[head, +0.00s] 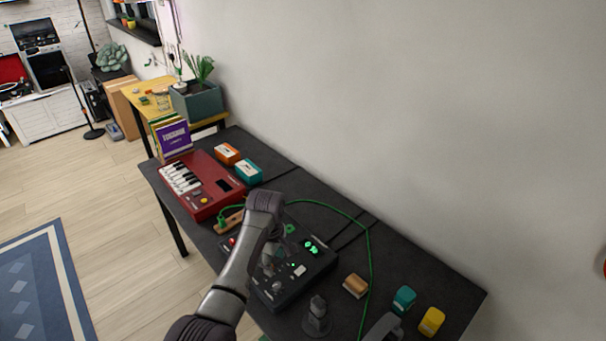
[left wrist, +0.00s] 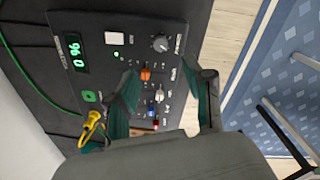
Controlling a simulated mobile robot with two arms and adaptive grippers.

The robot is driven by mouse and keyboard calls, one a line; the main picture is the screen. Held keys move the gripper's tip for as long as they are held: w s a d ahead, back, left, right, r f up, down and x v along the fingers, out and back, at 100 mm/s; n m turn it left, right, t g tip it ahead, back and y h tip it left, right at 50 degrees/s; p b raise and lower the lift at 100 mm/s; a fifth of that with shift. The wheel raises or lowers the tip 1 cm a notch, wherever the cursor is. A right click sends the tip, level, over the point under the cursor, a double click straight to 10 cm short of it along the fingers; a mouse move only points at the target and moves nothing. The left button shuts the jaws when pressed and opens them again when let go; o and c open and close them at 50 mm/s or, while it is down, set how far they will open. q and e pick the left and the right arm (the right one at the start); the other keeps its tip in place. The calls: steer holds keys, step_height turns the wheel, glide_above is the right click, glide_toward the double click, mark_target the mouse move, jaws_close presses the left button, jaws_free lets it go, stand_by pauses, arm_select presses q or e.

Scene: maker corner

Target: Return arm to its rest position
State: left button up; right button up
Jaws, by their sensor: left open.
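My left gripper (head: 270,258) reaches down over a black control box (head: 325,262) on the dark workbench. In the left wrist view the gripper (left wrist: 168,88) has its two fingers spread apart, with nothing held between them. The control box (left wrist: 120,22) fills much of that view, with a lit green display reading 96, a knob (left wrist: 160,43), an orange switch (left wrist: 146,74) and several small controls. The fingers overlap the box in the picture; whether they touch it I cannot tell. A yellow plug (left wrist: 92,124) is at the box's edge.
A red keyboard (head: 203,183), an orange box (head: 227,153) and a teal box (head: 249,172) stand beyond the control box. A green cable (head: 369,262) loops behind it. Small brown (head: 356,285), teal (head: 404,298) and yellow (head: 431,321) blocks lie to the right.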

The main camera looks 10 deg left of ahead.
arm_select(q)
steer(key=s+a+f+m+t, duration=0.15)
steer(key=s+m, duration=0.25)
steer(key=s, duration=0.4)
steer(key=s+a+f+m, duration=0.2)
steer(key=s+f+m, duration=0.15)
steer(key=s, duration=0.45)
steer(key=s+r+m+t, duration=0.1)
steer(key=s+r+m, duration=0.35)
steer(key=s, duration=0.45)
steer(key=s+r+m+t, duration=0.1)
steer(key=s+r+m, duration=0.35)
steer(key=s, duration=0.35)
step_height(320, 180, down, 31)
steer(key=s+g+b, duration=0.1)
steer(key=g+b, duration=0.1)
steer(key=b, duration=0.3)
steer(key=s+a+f+b, duration=0.3)
steer(key=s+f, duration=1.3)
steer(key=f, duration=0.4)
steer(key=shift+s+m+g, duration=0.35)
steer(key=shift+s+g, duration=0.05)
steer(key=shift+g, duration=0.05)
